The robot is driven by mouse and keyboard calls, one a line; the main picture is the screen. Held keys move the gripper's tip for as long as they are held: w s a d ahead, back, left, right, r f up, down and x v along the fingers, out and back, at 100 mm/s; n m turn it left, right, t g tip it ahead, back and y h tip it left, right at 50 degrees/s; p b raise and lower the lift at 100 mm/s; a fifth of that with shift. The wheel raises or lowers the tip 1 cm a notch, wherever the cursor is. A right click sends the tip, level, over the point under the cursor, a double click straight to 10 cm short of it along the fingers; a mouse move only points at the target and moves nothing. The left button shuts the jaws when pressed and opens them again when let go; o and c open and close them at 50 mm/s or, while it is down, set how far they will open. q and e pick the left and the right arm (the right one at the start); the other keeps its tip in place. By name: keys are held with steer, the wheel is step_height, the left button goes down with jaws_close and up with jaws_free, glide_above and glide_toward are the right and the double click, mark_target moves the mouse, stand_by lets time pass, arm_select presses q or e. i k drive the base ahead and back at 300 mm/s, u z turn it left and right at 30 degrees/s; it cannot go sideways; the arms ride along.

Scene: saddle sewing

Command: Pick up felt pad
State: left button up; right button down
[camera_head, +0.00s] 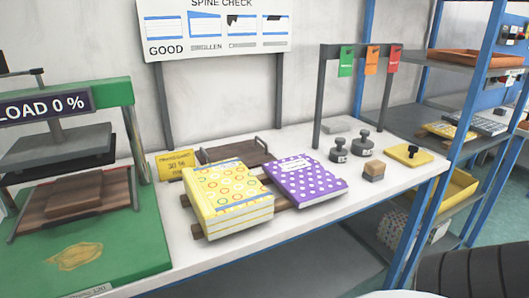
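A flat light-grey pad (341,124) lies at the back of the white bench, under the dark rack; it looks like the felt pad, though I cannot be certain. Two grey weights with knobs, a left one (339,151) and a right one (364,145), stand in front of it. Neither of my grippers shows in the head view. A dark ribbed shape fills the lower right corner, and I cannot tell what it is.
Yellow patterned books (232,217) and a purple dotted book (303,181) lie on wooden strips mid-bench. A small brown block (374,171) and a yellow plate (408,155) sit to the right. A green press (128,170) stands left; blue-framed shelves (460,120) stand right.

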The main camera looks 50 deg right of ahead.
mark_target(375, 170)
steer(key=z, duration=3.45)
